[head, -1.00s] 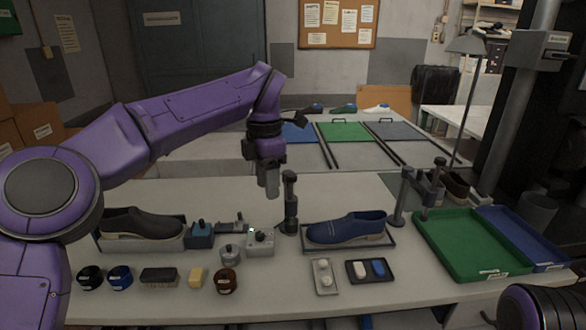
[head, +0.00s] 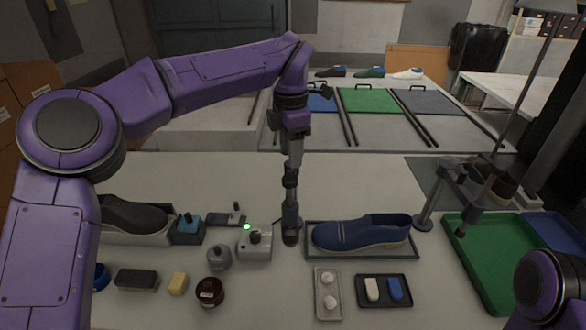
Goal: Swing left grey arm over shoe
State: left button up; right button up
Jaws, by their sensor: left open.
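A blue shoe (head: 362,233) lies on a grey tray (head: 318,255). The left grey post (head: 291,222), which carries the left grey arm, stands upright just left of that tray. My left gripper (head: 292,163) points down over the top of this post, fingers open. It hides part of the post top, so I cannot tell whether it touches, or which way the arm there points. A second grey post (head: 424,219) with a swing arm (head: 450,180) stands to the right of the shoe. My right gripper is out of view; only part of my right arm shows at lower right.
A black shoe (head: 133,214) lies on a tray at left. A small box with a green light (head: 254,245) and jars stand close left of the post. Small trays (head: 384,290) lie in front of the shoe. A green tray (head: 485,255) is at right.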

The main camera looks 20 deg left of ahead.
pick_arm(q)
jog(key=f, duration=0.3)
jog(key=shift+s+f, duration=0.2)
jog(key=shift+f, duration=0.1)
jog(key=f, duration=0.1)
jog(key=w+f, duration=0.1)
jog(key=f, duration=0.1)
jog(key=shift+w+p, duration=0.2)
jog(key=shift+p, duration=0.15)
jog(key=shift+s+r, duration=0.15)
jog(key=shift+s, duration=0.3)
jog(key=shift+c, duration=1.2)
grip_shut()
